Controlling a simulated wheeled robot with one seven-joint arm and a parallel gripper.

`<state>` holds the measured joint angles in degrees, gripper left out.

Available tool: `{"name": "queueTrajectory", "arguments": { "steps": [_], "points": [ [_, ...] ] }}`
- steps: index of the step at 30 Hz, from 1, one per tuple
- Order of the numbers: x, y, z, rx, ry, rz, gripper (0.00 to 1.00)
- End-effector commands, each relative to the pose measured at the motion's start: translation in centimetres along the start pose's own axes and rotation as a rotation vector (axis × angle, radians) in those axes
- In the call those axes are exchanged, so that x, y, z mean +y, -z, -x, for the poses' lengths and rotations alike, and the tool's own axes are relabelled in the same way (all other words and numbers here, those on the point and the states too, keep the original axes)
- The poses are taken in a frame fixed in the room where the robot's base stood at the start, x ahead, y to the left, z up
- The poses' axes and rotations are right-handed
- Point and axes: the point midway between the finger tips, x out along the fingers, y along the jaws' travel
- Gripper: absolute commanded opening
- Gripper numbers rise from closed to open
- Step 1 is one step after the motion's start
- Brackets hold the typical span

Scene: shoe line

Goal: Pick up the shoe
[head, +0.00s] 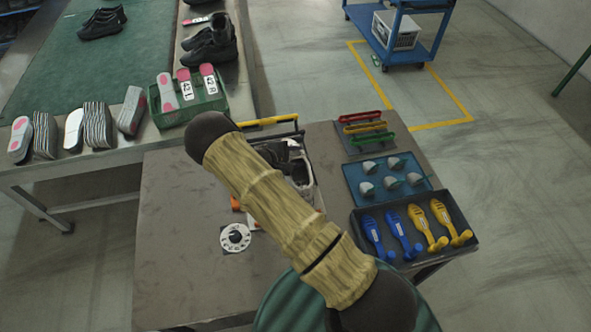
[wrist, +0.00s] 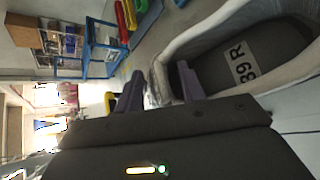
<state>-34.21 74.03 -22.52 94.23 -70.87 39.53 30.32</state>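A grey-white shoe (wrist: 215,35) with a dark insole marked "39 R" fills the right of the wrist view, with its opening facing the camera. In the head view a pale shoe (head: 303,168) shows behind my arm on the brown table, partly hidden. My gripper (wrist: 158,85) has its two dark fingers apart. The right finger overlaps the shoe's opening and the left one is outside it; the shoe's rim shows between them. I cannot tell whether either finger touches the shoe. In the head view my arm hides the fingers.
The brown table (head: 165,240) also bears a blue tray of grey pieces (head: 352,190), a black tray of blue and yellow tools (head: 357,225), coloured handles (head: 366,128) and a white disc (head: 235,238). A green crate (head: 190,115) with insoles and black shoes (head: 210,45) stand on the left bench.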

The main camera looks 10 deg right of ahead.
Motion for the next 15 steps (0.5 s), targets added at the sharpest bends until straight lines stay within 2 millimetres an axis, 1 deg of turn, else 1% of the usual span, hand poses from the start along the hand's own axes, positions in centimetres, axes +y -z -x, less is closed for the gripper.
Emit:
{"name": "queueTrajectory", "arguments": {
  "steps": [1,2,3,7,8,15],
  "points": [
    [0.00,0.00,0.01,0.000,0.000,0.000,0.40],
    [0.01,-0.01,0.01,0.000,0.000,0.000,0.36],
    [0.01,-0.01,0.02,0.000,0.000,0.000,0.28],
    [0.00,-0.01,0.02,0.000,0.000,0.000,0.02],
    [0.00,-0.01,0.02,0.000,0.000,0.000,0.00],
    [0.07,-0.04,0.03,-0.001,-0.001,0.000,0.00]
  ]
}}
